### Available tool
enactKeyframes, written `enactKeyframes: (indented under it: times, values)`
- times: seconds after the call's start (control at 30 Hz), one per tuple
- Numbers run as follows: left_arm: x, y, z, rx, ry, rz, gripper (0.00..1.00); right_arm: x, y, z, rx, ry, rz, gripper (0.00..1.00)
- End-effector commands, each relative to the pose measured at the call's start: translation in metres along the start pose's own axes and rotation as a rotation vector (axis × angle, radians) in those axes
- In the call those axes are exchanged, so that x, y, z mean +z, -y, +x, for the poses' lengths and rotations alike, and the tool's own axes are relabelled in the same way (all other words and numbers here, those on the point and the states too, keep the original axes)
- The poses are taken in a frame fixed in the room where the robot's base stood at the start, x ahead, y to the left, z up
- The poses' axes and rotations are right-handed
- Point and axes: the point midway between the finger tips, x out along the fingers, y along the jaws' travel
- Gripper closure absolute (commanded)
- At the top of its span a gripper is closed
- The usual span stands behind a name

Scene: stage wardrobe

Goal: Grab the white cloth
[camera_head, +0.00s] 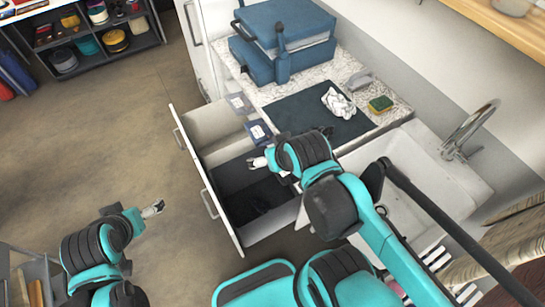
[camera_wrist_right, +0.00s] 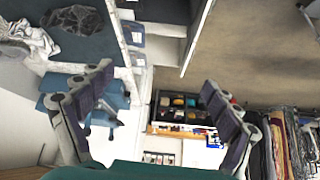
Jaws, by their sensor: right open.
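The white cloth (camera_head: 338,103) lies crumpled on a dark mat (camera_head: 300,112) on the speckled counter in the head view. It also shows at the upper left of the right wrist view (camera_wrist_right: 30,38). My right gripper (camera_head: 258,162) is over the open drawer, to the left of and nearer than the cloth, apart from it. In the right wrist view its two fingers (camera_wrist_right: 150,100) stand wide apart with nothing between them. My left gripper (camera_head: 153,209) is over the floor at the lower left, far from the cloth; its finger gap is too small to judge.
Open drawers (camera_head: 212,205) jut out below the counter. A green and yellow sponge (camera_head: 380,104) lies right of the cloth, near the sink (camera_head: 405,165) and faucet (camera_head: 470,130). Shelves (camera_head: 90,40) are at the far left.

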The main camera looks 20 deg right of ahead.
Motion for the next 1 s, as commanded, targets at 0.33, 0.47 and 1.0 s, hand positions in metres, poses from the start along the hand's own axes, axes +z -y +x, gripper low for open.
enactKeyframes:
  times: [0.33,0.47,1.0]
  values:
    - [0.025,0.0,0.035,0.0,0.0,0.0,0.1,0.032,0.005,0.034,-0.012,-0.026,-0.059,0.1]
    - [0.044,0.0,0.061,0.0,0.0,0.0,0.1,0.049,0.004,0.061,-0.011,-0.026,-0.058,0.08]
    - [0.044,0.0,0.061,0.0,0.0,0.0,0.1,0.009,-0.019,0.063,0.01,0.017,-0.085,0.08]
